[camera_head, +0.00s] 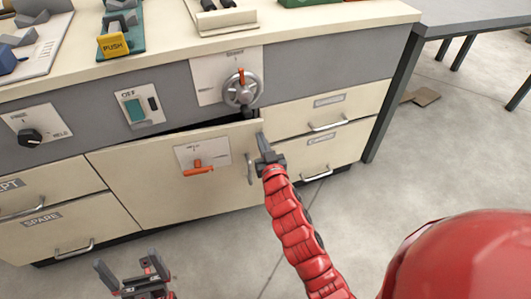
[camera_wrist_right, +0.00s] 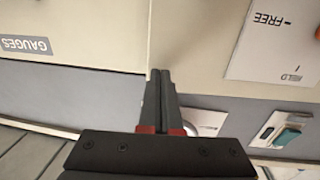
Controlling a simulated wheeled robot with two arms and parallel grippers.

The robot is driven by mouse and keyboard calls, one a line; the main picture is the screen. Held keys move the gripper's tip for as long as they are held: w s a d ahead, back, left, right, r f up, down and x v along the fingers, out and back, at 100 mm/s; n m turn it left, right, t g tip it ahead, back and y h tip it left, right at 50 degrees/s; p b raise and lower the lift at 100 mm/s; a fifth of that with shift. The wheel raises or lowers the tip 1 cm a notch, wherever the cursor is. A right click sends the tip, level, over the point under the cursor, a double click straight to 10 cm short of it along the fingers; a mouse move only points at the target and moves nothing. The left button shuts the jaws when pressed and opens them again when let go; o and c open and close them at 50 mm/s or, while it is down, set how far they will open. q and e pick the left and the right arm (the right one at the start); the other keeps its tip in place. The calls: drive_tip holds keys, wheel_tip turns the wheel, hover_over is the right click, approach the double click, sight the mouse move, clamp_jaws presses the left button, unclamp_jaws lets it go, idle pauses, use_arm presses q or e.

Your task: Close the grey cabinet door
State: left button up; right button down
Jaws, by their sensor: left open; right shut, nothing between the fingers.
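The cabinet door (camera_head: 140,180) is a cream panel rather than grey, in the middle of the bench front. It stands slightly ajar, with a dark gap along its top edge. It carries an upright metal handle (camera_head: 250,169) near its right edge and a white plate with an orange lever (camera_head: 198,169). My right gripper (camera_head: 262,141) is shut and empty at the door's upper right edge; contact is not clear. In the right wrist view its closed fingers (camera_wrist_right: 160,77) lie by the seam between door and drawers. My left gripper (camera_head: 131,271) is open and empty, low in front of the bench.
Labelled drawers (camera_head: 323,116) with bar handles flank the door. Above it are a handwheel (camera_head: 242,90), an OFF switch (camera_head: 139,107) and a black knob (camera_head: 31,137). A grey table (camera_head: 475,24) stands at the right. The floor (camera_head: 420,150) is mostly clear.

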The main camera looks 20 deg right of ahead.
drive_tip(key=shift+w, duration=0.45)
